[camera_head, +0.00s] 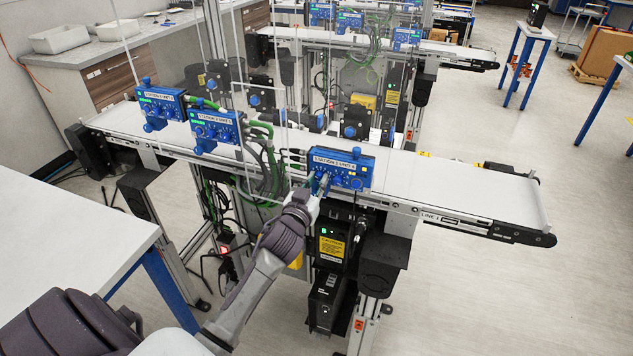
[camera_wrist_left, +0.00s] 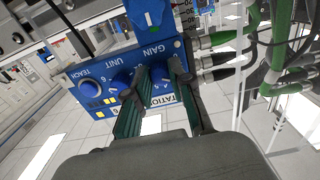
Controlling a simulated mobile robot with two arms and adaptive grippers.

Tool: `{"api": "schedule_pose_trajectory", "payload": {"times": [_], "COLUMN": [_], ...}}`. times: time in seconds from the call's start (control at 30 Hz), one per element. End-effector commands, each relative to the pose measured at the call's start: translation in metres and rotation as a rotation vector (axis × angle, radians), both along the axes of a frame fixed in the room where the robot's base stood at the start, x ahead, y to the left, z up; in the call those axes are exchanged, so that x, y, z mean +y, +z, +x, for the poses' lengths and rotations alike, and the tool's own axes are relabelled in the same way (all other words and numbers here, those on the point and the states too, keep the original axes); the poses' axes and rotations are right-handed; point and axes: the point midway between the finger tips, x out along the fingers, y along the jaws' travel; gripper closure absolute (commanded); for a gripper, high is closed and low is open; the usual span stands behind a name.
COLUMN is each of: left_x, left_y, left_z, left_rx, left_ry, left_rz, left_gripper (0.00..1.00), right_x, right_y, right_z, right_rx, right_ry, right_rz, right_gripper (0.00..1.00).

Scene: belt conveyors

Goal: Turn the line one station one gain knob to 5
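The blue control box of line one station one (camera_head: 340,167) is mounted at the front edge of the near conveyor. In the left wrist view the box (camera_wrist_left: 85,72) appears tilted and upside down, with a GAIN label and several blue knobs. My left gripper (camera_head: 320,184) is at the left part of its front face. In the left wrist view, the fingers of my left gripper (camera_wrist_left: 162,75) stand on either side of the blue gain knob (camera_wrist_left: 160,84). I cannot tell whether both fingers press on it. The knob's setting is hidden. My right gripper is out of view.
Another blue knob (camera_wrist_left: 122,80) sits close beside one finger. Green and black cables (camera_head: 265,160) run left of the box. Two more blue boxes (camera_head: 214,127) (camera_head: 160,103) stand further left along the near conveyor (camera_head: 430,185). A white table (camera_head: 70,220) is at the left.

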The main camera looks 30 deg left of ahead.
Motion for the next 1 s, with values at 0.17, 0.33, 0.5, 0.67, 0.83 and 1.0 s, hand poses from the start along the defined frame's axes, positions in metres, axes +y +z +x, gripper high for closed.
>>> {"api": "schedule_pose_trajectory", "payload": {"times": [0.17, 0.33, 0.5, 0.67, 0.83, 1.0], "left_x": [-0.0003, -0.0002, 0.0001, 0.0002, 0.0005, 0.0007], "left_y": [0.0, 0.0001, 0.0005, 0.0007, 0.001, 0.0013], "left_z": [-0.0001, -0.0001, 0.0001, 0.0001, 0.0, 0.0], "left_rx": [0.001, 0.01, 0.031, 0.061, 0.097, 0.13], "left_ry": [0.0, 0.0, 0.0, 0.0, 0.0, 0.0], "left_rz": [0.005, 0.043, 0.132, 0.257, 0.408, 0.553], "left_gripper": [1.0, 1.0, 1.0, 1.0, 1.0, 1.0], "right_x": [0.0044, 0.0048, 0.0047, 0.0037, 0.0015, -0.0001], "right_y": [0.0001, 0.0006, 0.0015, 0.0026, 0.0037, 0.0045], "right_z": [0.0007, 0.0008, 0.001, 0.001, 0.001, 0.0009], "right_rx": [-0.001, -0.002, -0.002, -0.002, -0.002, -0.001], "right_ry": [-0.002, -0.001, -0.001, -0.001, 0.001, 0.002], "right_rz": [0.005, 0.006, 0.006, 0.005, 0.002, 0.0], "right_gripper": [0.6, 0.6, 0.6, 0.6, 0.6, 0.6]}}
